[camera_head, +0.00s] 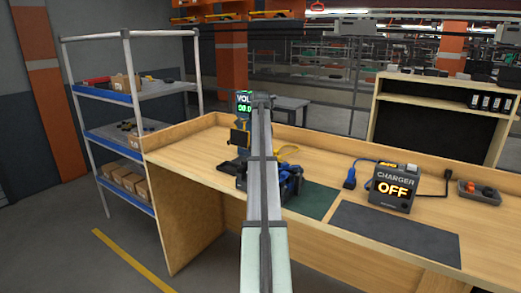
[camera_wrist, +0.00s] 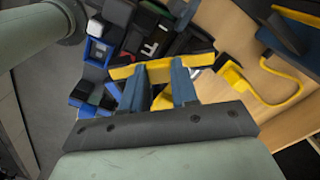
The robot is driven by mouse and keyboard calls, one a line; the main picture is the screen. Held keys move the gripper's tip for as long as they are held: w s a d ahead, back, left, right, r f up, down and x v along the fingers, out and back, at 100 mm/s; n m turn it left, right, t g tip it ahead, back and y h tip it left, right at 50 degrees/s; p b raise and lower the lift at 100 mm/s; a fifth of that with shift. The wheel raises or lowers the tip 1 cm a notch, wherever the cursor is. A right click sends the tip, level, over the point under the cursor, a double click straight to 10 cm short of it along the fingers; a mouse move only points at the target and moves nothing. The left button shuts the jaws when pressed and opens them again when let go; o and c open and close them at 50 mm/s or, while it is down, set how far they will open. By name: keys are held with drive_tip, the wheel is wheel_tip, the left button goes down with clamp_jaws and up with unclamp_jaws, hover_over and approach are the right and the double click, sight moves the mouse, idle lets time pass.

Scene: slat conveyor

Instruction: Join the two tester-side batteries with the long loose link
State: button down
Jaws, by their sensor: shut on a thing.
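In the wrist view, my gripper (camera_wrist: 158,75) has its two blue fingers shut on a long yellow link (camera_wrist: 158,68). The link lies crosswise at the fingertips and sticks out past both fingers. Dark batteries (camera_wrist: 150,28) with blue parts and red and white marks lie just beyond it. I cannot tell whether the link touches them. In the head view, my arm hides the gripper and the link. Dark and blue battery parts (camera_head: 291,184) show to the right of the arm. The tester (camera_head: 244,106) stands behind, its green display partly hidden.
A yellow looped piece (camera_wrist: 262,92) lies right of the batteries. A charger (camera_head: 393,188) reading OFF, a blue plug (camera_head: 349,181) and a small grey tray (camera_head: 479,193) are on the bench's right. The dark mat (camera_head: 395,233) is clear. A shelf rack (camera_head: 128,95) stands left.

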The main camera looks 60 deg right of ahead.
drive_tip(key=shift+f, duration=0.8)
drive_tip(key=c, duration=0.8)
unclamp_jaws()
drive_tip(key=shift+r, duration=0.1)
wheel_tip(320, 180, up, 12)
drive_tip(key=shift+f, duration=0.15)
